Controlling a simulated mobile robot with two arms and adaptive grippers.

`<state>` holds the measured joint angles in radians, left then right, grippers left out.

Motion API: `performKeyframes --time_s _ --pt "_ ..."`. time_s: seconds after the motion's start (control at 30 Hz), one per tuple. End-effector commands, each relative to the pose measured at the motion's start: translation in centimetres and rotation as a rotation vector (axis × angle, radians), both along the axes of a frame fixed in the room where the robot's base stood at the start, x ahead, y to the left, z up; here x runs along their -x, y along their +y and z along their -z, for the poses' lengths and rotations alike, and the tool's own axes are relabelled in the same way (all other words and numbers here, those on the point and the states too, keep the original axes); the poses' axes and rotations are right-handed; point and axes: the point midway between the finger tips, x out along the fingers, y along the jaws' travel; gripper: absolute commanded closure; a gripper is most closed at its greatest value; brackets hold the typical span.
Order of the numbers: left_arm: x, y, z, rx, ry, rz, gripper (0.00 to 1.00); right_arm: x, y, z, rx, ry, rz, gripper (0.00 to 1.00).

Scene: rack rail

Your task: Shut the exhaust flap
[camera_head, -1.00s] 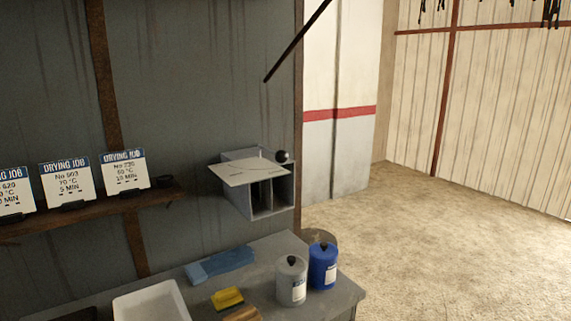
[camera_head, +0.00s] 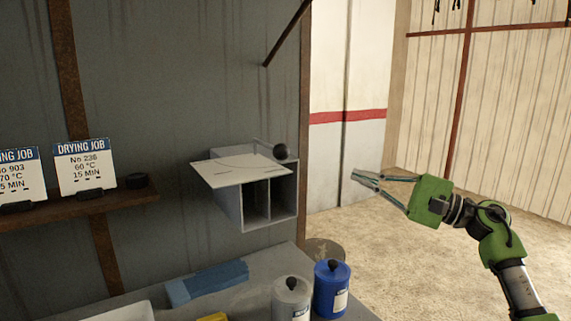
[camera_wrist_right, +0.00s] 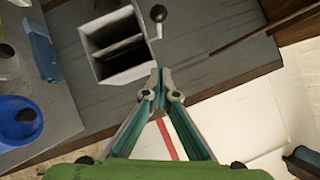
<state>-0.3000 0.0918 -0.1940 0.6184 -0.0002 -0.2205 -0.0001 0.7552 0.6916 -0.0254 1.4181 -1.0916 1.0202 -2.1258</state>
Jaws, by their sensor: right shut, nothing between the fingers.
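The exhaust flap (camera_head: 240,170) is a pale plate standing out, roughly level, from the top front of a grey box (camera_head: 288,205) on the wall. The box's front shows two open compartments below the flap. A dark round knob (camera_head: 281,151) sits at the box's upper right; in the right wrist view the knob (camera_wrist_right: 158,13) is on a short lever beside the box (camera_wrist_right: 84,41). My right gripper (camera_head: 355,175) is shut and empty, to the right of the box and apart from it. In the right wrist view its fingertips (camera_wrist_right: 161,72) point towards the box and lever. My left gripper is not in view.
Below the box is a grey bench (camera_head: 250,285) with a grey canister (camera_head: 291,300), a blue canister (camera_head: 331,290) and a blue block (camera_head: 207,283). A shelf (camera_head: 80,205) with job cards is at left. A dark rod (camera_head: 287,33) hangs above. Open floor lies right.

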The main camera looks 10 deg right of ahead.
Motion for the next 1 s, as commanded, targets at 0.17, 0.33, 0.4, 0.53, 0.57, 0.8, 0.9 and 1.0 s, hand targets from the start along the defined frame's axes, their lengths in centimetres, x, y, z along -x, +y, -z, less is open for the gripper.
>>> performKeyframes --time_s 0.17,0.33,0.4,0.53,0.57,0.8,0.9,1.0 --pt "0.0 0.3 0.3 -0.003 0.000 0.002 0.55 1.7 0.4 -2.3 0.196 -0.172 0.013 1.00" --pt "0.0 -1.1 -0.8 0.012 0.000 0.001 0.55 0.9 1.9 -3.0 0.210 -0.186 0.010 1.00" --pt "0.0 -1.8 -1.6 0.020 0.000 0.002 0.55 0.1 3.0 -3.3 0.208 -0.185 0.010 1.00" --pt "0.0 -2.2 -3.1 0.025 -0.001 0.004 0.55 -1.5 5.3 -3.9 0.204 -0.184 0.010 1.00" --pt "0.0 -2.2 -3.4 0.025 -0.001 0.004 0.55 -1.9 5.9 -4.0 0.204 -0.183 0.010 1.00" --pt "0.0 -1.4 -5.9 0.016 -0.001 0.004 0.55 -3.5 9.9 -4.4 0.207 -0.183 0.010 1.00" --pt "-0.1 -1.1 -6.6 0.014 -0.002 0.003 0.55 -3.3 11.1 -4.5 0.206 -0.182 0.011 1.00" --pt "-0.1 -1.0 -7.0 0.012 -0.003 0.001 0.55 -3.1 11.8 -4.6 0.205 -0.182 0.012 1.00"
